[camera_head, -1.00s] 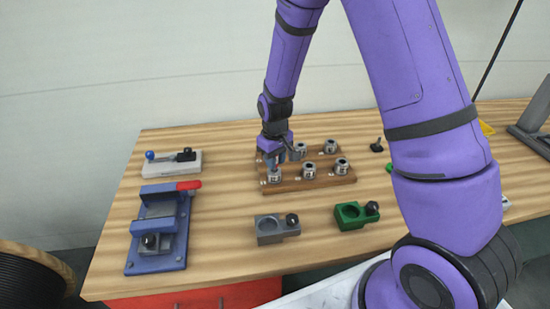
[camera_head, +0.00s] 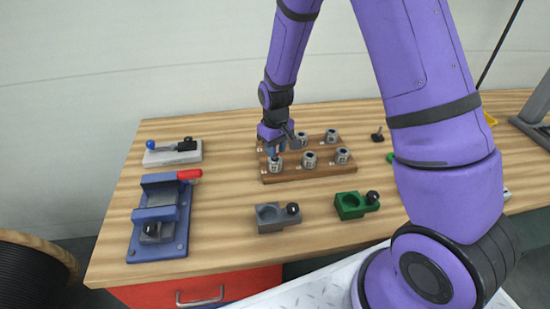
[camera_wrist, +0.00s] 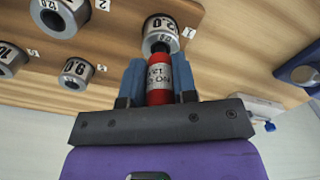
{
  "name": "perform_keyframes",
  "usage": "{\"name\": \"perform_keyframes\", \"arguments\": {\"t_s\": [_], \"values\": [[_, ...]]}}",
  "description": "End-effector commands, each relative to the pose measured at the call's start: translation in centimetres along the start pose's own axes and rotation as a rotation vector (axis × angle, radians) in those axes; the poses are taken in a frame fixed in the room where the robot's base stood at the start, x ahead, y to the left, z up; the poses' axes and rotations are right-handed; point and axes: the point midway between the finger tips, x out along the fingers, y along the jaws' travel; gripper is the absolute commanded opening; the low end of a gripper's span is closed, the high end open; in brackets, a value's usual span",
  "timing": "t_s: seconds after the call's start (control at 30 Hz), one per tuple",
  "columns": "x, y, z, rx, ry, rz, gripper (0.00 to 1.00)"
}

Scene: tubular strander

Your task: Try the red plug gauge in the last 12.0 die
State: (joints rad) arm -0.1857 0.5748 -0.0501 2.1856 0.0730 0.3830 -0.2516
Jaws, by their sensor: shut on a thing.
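My gripper (camera_head: 273,152) is over the front-left die (camera_head: 275,166) on the brown wooden rack (camera_head: 292,176). In the wrist view, the blue fingers of my gripper (camera_wrist: 159,72) are shut on the red plug gauge (camera_wrist: 159,92), which carries a white label. The gauge's dark tip is at the mouth of the grey ring die (camera_wrist: 162,30), whose upside-down label seems to read 12.0. I cannot tell whether the tip is inside the bore or only against its edge.
Other dies (camera_head: 310,159) stand on the rack, one labelled 9.0 (camera_wrist: 74,70) in the wrist view. A grey holder (camera_head: 270,226) and a green holder (camera_head: 349,212) sit in front. A blue fixture (camera_head: 160,245) with a red handle is left.

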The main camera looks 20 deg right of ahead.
Motion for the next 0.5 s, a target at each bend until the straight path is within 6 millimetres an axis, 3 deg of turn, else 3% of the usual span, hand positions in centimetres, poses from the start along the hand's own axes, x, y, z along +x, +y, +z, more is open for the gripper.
{"name": "perform_keyframes", "arguments": {"t_s": [0.5], "values": [[-0.70,0.01,-0.02,0.000,0.001,0.000,0.01]]}}
